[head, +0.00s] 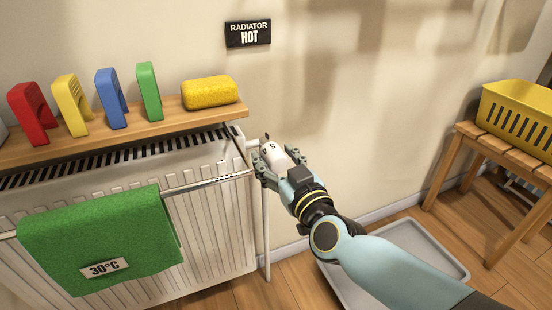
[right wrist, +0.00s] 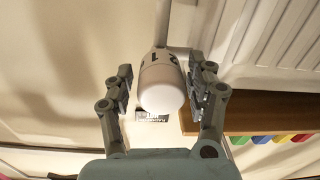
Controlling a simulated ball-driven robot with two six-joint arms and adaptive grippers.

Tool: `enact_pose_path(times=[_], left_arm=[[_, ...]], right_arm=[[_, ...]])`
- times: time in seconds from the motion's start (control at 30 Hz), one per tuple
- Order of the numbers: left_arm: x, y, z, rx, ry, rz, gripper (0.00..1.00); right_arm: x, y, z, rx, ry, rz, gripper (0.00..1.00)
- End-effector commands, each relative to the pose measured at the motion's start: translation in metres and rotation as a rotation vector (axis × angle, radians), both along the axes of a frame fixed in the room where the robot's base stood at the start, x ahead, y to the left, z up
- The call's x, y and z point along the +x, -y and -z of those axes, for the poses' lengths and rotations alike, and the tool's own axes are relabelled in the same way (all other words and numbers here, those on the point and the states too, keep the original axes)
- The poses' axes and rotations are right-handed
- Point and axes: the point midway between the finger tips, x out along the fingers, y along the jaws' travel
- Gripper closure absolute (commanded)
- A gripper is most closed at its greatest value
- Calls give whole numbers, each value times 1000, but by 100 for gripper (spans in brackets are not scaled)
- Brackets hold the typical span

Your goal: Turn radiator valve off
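The radiator valve (head: 273,153) is a white rounded knob with dark markings at the radiator's upper right corner. It also shows in the right wrist view (right wrist: 162,88), on a white pipe. My right gripper (head: 270,162) is around the knob, one finger on each side. In the right wrist view the fingers (right wrist: 163,85) stand apart with narrow gaps beside the knob, so they look open. The radiator (head: 215,220) is white and ribbed. The marking facing the pointer is too small to read surely. My left gripper is not in view.
A wooden shelf (head: 150,128) above the radiator holds several coloured blocks and a yellow sponge (head: 209,92). A green towel (head: 95,240) hangs on the rail. A sign (head: 248,32) reads "RADIATOR HOT". A grey tray (head: 440,255) lies below; a yellow basket (head: 515,115) stands on a bench.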

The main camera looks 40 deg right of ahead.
Motion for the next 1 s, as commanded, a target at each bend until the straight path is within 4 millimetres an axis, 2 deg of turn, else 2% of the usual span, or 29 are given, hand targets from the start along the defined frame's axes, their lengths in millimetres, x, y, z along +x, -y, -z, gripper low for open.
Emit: enact_pose_path(times=[0.03, 0.33, 0.67, 1.0], left_arm=[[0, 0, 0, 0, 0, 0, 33], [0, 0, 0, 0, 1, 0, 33], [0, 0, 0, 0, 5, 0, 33], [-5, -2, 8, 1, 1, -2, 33]], right_arm=[[0, 0, 0, 0, 0, 0, 53], [0, 0, 0, 0, 0, 0, 91], [0, 0, 0, 48, 12, 0, 91], [0, 0, -1, 280, 69, 1, 91]])
